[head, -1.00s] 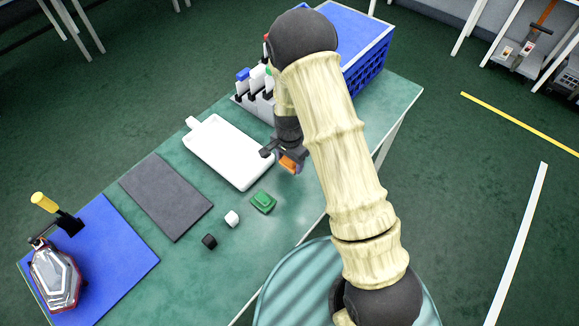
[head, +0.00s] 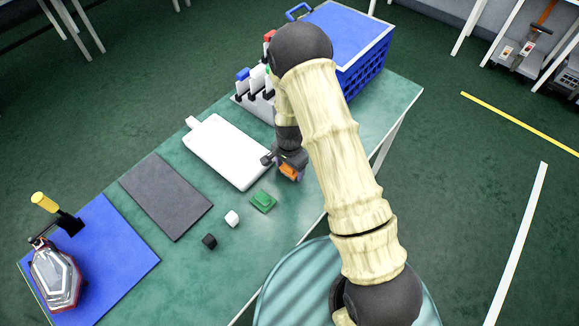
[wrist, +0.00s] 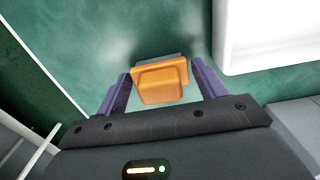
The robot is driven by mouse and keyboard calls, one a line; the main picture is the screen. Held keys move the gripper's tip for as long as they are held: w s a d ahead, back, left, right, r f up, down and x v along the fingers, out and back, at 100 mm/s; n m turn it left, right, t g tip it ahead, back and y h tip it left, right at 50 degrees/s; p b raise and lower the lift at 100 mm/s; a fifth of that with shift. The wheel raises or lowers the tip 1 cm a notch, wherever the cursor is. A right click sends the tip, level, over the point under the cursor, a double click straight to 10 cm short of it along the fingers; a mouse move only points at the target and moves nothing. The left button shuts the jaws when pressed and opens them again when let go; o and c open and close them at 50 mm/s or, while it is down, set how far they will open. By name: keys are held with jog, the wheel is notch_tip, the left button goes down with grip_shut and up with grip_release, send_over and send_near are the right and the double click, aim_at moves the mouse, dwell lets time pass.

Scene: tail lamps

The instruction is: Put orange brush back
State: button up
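The orange brush (wrist: 162,82) lies on the green table at its near edge; in the head view only a small orange part (head: 289,171) shows beneath my gripper. My gripper (wrist: 162,85) is open over it, pointing down. One finger is on each side of the brush, with a gap on both sides in the wrist view. A white rack (head: 252,103) behind my arm holds several upright brushes with coloured tops, one blue (head: 242,74) and one red (head: 269,36). My arm hides part of the rack.
A white board (head: 228,150) lies just left of my gripper. A green block (head: 263,201), a white cube (head: 232,218) and a black cube (head: 209,241) are nearby. A blue crate (head: 366,69) stands at the back. A grey mat (head: 166,196) and blue mat (head: 125,250) are left.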

jog(key=shift+o, duration=0.7)
jog(key=shift+r, duration=0.1)
jog(key=shift+r, duration=0.15)
notch_tip(320, 180, up, 12)
jog(key=shift+b, duration=0.3)
